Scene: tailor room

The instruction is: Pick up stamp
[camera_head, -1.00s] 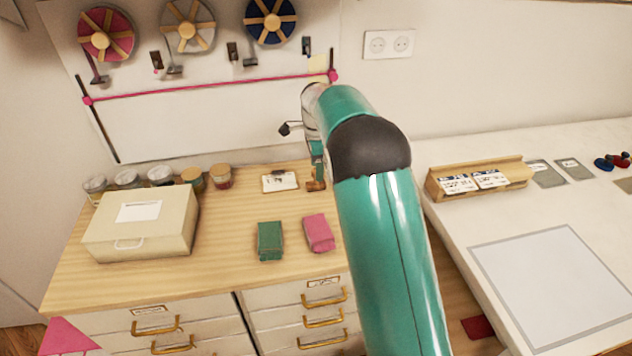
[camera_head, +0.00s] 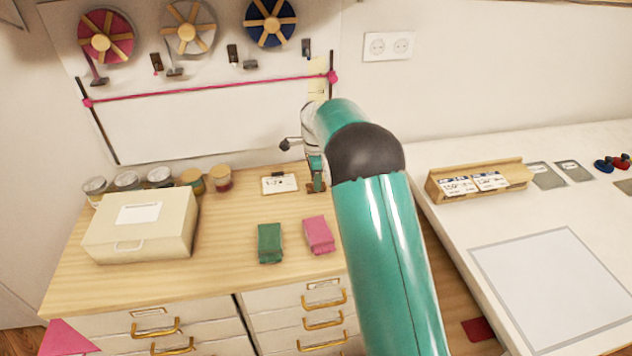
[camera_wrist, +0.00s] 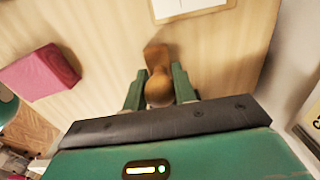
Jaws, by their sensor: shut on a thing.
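The stamp is a brown wooden piece with a rounded handle and a block-like base; it shows in the wrist view (camera_wrist: 158,86). My gripper (camera_wrist: 159,92) has its two green fingers on either side of the rounded handle and is shut on it. In the head view my gripper (camera_head: 316,172) is low at the back right of the wooden cabinet top (camera_head: 225,235), just right of a small clipboard. There the stamp is small and partly hidden by my gripper. I cannot tell whether its base touches the surface.
The clipboard (camera_head: 279,184) lies beside the stamp. A cream box (camera_head: 141,225) and several jars (camera_head: 193,180) stand left. A white table (camera_head: 455,215) with a wooden card holder (camera_head: 478,182) is right.

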